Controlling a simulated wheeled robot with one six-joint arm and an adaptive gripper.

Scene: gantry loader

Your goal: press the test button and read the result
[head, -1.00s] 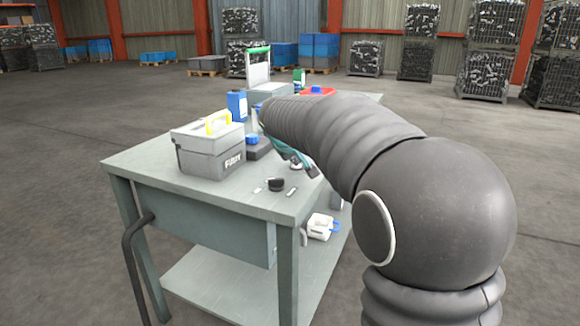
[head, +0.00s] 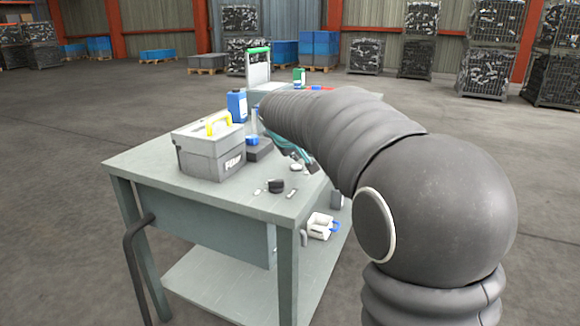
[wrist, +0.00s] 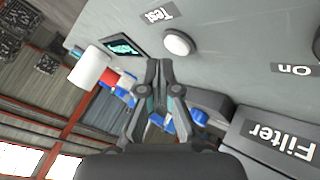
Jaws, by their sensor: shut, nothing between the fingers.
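In the wrist view, a grey panel shows with a label reading "Test" (wrist: 158,14), upside down. A round white button (wrist: 178,43) sits beside that label. A small dark display (wrist: 122,47) with pale greenish marks lies to the left of the button; I cannot read it. My gripper (wrist: 160,64) is shut and empty, its fingertips just below and left of the button in the picture. They look apart from it, though the gap is hard to judge. In the head view, my arm hides the gripper and the panel.
A grey toolbox (head: 212,150) with a yellow handle stands on the workbench (head: 140,165). A blue bottle (head: 237,106) stands behind it. The wrist view also shows an "On" label (wrist: 293,69) and a grey box marked "Filter" (wrist: 275,140). Floor left of the bench is clear.

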